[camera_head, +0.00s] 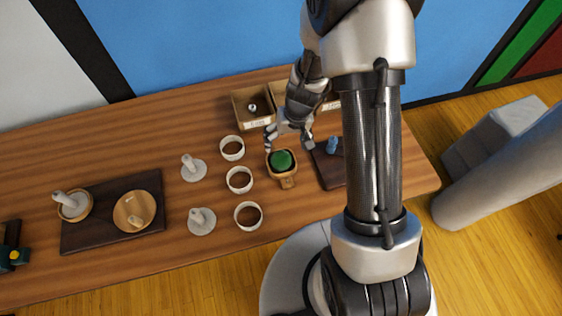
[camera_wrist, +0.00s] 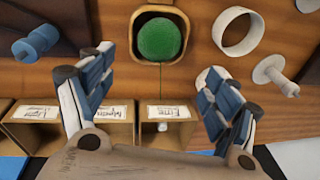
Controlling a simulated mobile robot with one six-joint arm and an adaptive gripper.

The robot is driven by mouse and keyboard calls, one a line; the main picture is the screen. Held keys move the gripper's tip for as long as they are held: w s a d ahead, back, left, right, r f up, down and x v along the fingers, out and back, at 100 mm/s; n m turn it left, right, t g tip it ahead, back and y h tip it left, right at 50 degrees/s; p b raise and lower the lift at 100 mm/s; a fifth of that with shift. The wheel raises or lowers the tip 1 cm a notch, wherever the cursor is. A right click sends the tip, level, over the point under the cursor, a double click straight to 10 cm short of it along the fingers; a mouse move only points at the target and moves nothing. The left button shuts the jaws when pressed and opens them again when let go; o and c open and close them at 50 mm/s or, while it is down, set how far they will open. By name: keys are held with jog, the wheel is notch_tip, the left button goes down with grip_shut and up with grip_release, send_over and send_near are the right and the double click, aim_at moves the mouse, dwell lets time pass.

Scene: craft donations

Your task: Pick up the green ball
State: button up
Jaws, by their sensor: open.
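In the wrist view the ball (camera_wrist: 160,39) shows at the top centre, inside the dish (camera_wrist: 139,10). My gripper (camera_head: 288,143) is just behind the dish in the head view. In the wrist view my gripper (camera_wrist: 154,80) is open, its two fingers wide apart with nothing between them. The ball lies beyond the fingertips, not touching them.
Labelled wooden bins (camera_head: 241,113) stand at the table's back. Several white rings (camera_head: 240,180) are left of the dish. A dark board (camera_head: 328,170) with a blue object (camera_head: 334,146) is to the right. White spool-like pieces (camera_head: 200,219) and a dark tray (camera_head: 88,238) are further left.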

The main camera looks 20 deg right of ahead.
aim_at(283, 156)
jog(key=f, duration=0.2)
jog(key=f+b, duration=0.1)
jog(key=shift+w+a+f, duration=0.2)
jog(key=shift+f, duration=0.15)
jog(key=shift+a+f+b, duration=0.15)
jog(key=shift+f+b, duration=0.65)
jog(key=shift+f, duration=0.55)
jog(key=shift+a+f+b, duration=0.1)
jog(key=shift+f+b, duration=0.65)
jog(key=shift+f, duration=0.55)
jog(key=c, duration=1)
